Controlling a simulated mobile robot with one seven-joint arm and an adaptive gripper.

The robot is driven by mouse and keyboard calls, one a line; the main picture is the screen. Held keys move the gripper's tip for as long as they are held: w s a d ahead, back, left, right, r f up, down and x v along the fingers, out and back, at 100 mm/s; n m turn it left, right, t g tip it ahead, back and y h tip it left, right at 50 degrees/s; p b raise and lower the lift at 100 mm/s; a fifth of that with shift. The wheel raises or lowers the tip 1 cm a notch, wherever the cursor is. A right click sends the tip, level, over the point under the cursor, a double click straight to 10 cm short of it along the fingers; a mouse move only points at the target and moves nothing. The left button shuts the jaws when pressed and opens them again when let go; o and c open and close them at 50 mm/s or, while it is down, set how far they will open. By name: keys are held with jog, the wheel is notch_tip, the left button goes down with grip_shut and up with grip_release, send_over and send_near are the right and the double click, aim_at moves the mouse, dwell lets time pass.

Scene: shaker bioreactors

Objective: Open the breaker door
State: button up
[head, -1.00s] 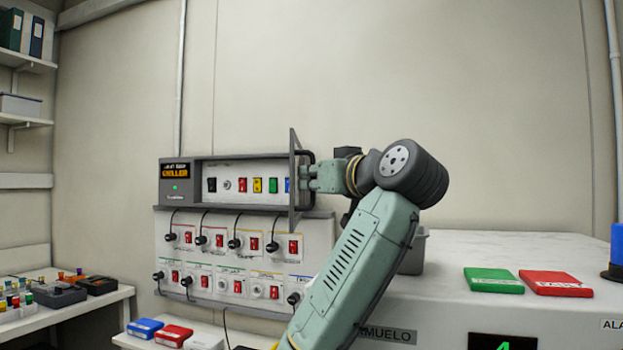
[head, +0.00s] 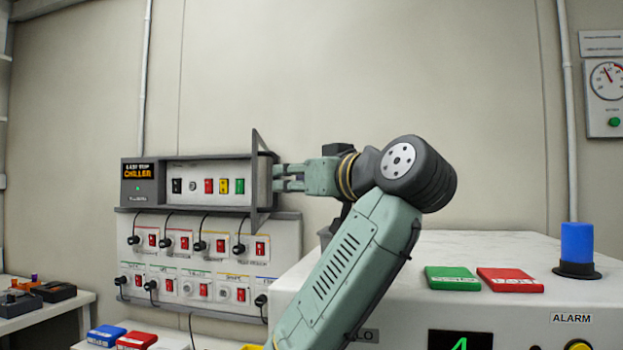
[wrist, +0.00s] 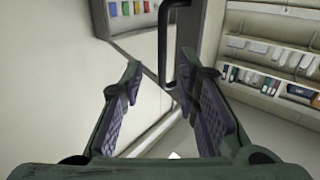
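The breaker door (head: 254,185) is swung out from the breaker box (head: 140,185) and shows almost edge-on in the head view. Inside the box is a light panel (head: 208,185) with several coloured switches. The door's dark bar handle (wrist: 167,50) shows in the wrist view, just beyond and between the fingertips. My gripper (head: 277,178) is at the right of the door, by its handle side. In the wrist view my gripper (wrist: 160,75) has its two fingers spread apart with nothing held between them. Whether a finger touches the handle is not clear.
A panel of plugs and red switches (head: 180,265) is below the box. A white bench (head: 400,265) at the right carries a green case (head: 453,278), a red case (head: 510,280) and a blue beacon (head: 577,245). The wall above is bare.

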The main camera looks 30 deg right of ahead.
jog(key=s, duration=0.5)
jog(key=shift+s+d, duration=0.35)
jog(key=shift+f, duration=0.1)
